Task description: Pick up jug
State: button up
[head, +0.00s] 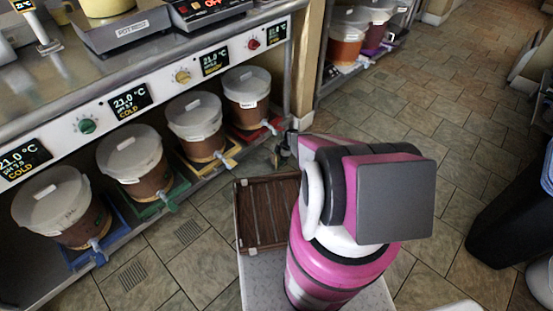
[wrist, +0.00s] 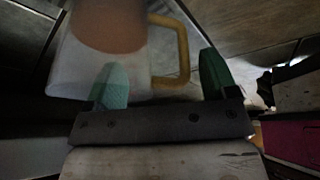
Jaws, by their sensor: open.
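In the wrist view a pale jug (wrist: 72,72) with a yellow handle (wrist: 183,52) is just ahead of my gripper (wrist: 162,79). A brown rounded area shows on the jug's upper part; I cannot tell whether it is its contents. My gripper is open, its two green fingers apart, and the handle appears in the gap between them. The left finger overlaps the jug's body in the picture; I cannot tell whether they touch. In the head view I cannot make out the jug, and my pink arm covers part of the floor.
Lidded buckets (head: 131,157) with taps stand on coloured trays along a low shelf at the left. A wooden slatted crate (head: 244,246) is beside my arm. A dark bin (head: 515,215) stands at the right. The tiled floor (head: 430,140) between is clear.

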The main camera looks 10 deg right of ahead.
jog(key=shift+a+f, duration=0.15)
jog(key=shift+f, duration=0.2)
jog(key=c, duration=1.1)
